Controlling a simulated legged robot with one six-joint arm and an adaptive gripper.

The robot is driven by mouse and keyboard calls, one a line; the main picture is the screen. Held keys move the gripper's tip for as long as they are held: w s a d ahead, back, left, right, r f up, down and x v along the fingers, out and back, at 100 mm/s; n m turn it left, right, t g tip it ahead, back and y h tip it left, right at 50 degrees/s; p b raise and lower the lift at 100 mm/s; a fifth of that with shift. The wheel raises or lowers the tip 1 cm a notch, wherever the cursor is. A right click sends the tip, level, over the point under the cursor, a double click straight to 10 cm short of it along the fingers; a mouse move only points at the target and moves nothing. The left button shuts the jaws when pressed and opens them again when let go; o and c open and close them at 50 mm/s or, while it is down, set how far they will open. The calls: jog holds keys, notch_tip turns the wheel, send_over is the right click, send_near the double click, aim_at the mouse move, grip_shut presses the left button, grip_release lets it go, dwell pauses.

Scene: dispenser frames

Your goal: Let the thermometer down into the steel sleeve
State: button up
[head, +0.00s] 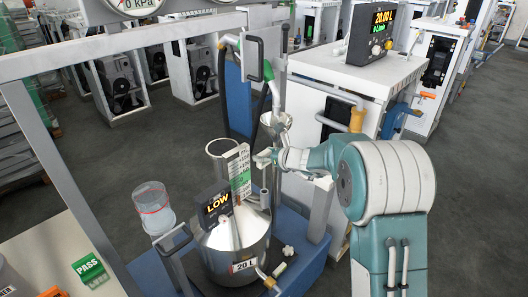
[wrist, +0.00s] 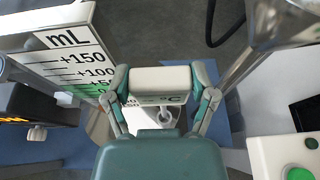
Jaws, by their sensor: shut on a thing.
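My gripper (wrist: 163,88) is shut on the white head of the thermometer (wrist: 160,76), which is marked °C. In the head view my gripper (head: 270,158) is above the steel vessel (head: 240,250) labelled 20 L, just right of the mL scale plate. A narrow upright grey tube (head: 265,199), which looks like the steel sleeve, stands on the vessel below the gripper. The thermometer's stem is mostly hidden by its head and my gripper. I cannot tell whether its tip is inside the sleeve.
The mL scale plate (head: 238,172) stands close left of my gripper, beside a LOW display (head: 216,203). A funnel (head: 275,122) is close behind. A white cabinet (head: 350,75) is at the right.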

jog(key=shift+f, duration=4.25)
jog(key=o, duration=1)
jog(key=shift+o, duration=0.2)
jog(key=v, duration=1.2)
jog(key=shift+s, duration=0.1)
